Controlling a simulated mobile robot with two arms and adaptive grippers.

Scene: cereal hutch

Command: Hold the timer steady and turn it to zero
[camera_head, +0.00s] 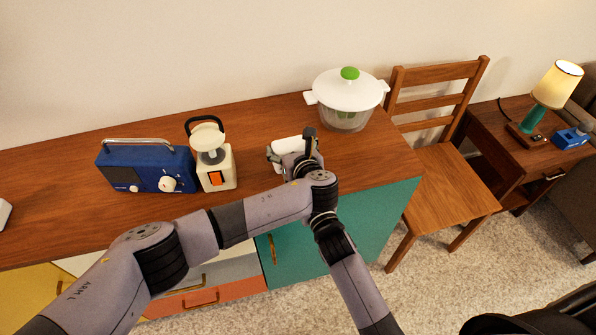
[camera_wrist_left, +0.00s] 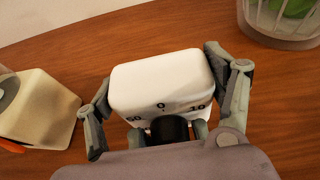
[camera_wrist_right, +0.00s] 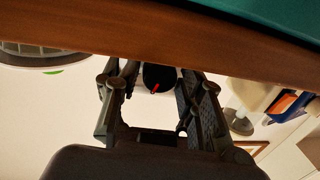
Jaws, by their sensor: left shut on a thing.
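The timer (camera_head: 287,147) is a white rounded block on the wooden top. In the left wrist view the timer (camera_wrist_left: 160,80) shows the dial marks 50, 0 and 10 above a black knob (camera_wrist_left: 170,129). My left gripper (camera_wrist_left: 168,105) is shut on the timer, one finger on each side. In the right wrist view, which is upside down, the black knob (camera_wrist_right: 159,76) with a red mark lies between the spread fingers of my right gripper (camera_wrist_right: 157,80). These fingers look apart from the knob.
A cream scale (camera_head: 217,168) and a blue radio (camera_head: 148,168) stand left of the timer. A salad spinner (camera_head: 345,98) with a green knob stands behind right. The sideboard's front edge is close. A chair (camera_head: 445,175) stands to the right. Bare wood (camera_head: 258,125) shows behind the timer.

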